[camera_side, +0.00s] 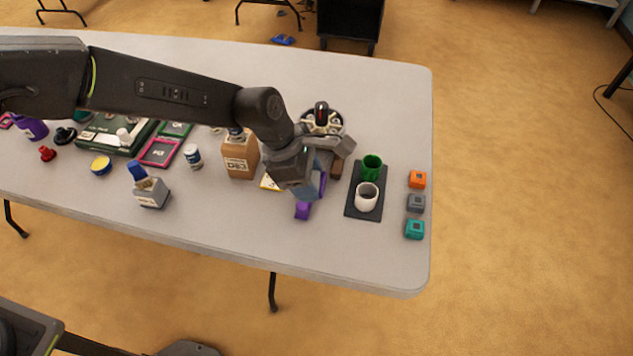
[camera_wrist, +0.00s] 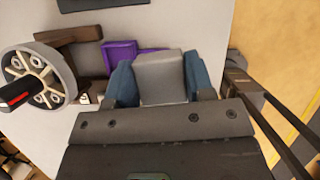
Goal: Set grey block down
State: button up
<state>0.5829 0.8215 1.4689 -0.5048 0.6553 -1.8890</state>
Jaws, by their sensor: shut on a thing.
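A grey block (camera_wrist: 161,76) sits between the blue fingertips of my gripper (camera_wrist: 160,85) in the wrist view, and the gripper is shut on it. In the side view my gripper (camera_side: 306,190) points down over the table, close to a purple piece (camera_side: 303,210). The held block is hidden there, and I cannot tell its height above the table. Another grey block (camera_side: 416,203) rests near the table's right edge, between an orange block (camera_side: 417,180) and a teal block (camera_side: 414,229).
A dark tray (camera_side: 353,208) holding a green cup (camera_side: 371,166) and a white cup (camera_side: 367,196) lies right of my gripper. A spoked wheel (camera_wrist: 42,75) and brown bracket (camera_wrist: 68,38) are close by. The front right tabletop is clear.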

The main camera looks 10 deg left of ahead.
jog(key=shift+w+a+r, duration=0.15)
jog(key=shift+a+r, duration=0.2)
